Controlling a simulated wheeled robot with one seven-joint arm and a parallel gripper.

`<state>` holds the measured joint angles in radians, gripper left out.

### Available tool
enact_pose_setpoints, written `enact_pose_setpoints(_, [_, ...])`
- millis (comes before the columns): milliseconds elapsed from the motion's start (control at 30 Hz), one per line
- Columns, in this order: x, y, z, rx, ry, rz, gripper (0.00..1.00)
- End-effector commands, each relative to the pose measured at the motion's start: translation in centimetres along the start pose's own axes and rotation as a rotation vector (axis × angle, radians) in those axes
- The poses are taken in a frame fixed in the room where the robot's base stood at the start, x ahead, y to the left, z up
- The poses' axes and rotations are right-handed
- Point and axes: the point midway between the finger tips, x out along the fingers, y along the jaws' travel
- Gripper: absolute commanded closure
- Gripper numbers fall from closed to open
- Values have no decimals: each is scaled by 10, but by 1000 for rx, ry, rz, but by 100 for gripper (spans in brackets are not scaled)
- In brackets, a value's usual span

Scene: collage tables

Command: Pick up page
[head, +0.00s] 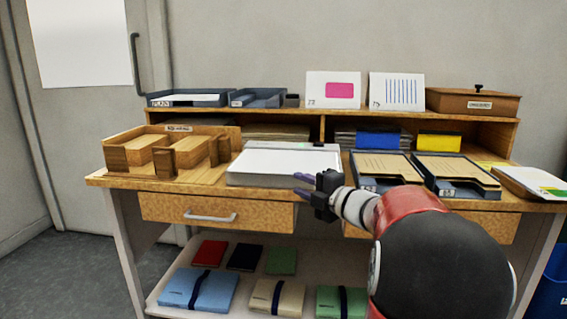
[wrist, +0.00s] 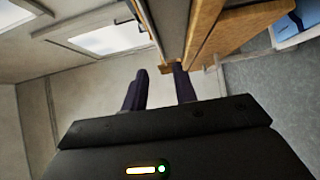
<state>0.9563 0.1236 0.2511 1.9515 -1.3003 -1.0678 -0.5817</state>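Several things could be the page. One white card with a pink block (head: 333,90) and one with blue vertical lines (head: 397,92) stand on the top shelf. A white stack with a green and yellow print (head: 536,182) lies at the desk's right end. A flat white device or tray (head: 285,163) with a white top sits mid-desk; I cannot tell if a loose sheet lies on it. My gripper (head: 301,186) is at the desk's front edge, just in front of that device. In the wrist view my gripper (wrist: 160,82) has its fingers apart with nothing between them.
Wooden compartments (head: 165,155) stand on the left of the desk (head: 115,180). Two dark trays with tan folders (head: 385,165) stand right of the device. A brown lidded box (head: 472,101) is on the shelf. Folders and books (head: 200,289) lie on the lower shelf. Floor at left is clear.

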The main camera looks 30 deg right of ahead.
Motion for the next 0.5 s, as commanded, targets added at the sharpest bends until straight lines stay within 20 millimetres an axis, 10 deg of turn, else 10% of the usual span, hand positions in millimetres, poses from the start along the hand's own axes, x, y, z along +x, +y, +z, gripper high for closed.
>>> enact_pose_setpoints(500, [67, 1, 4, 3, 3, 1, 72])
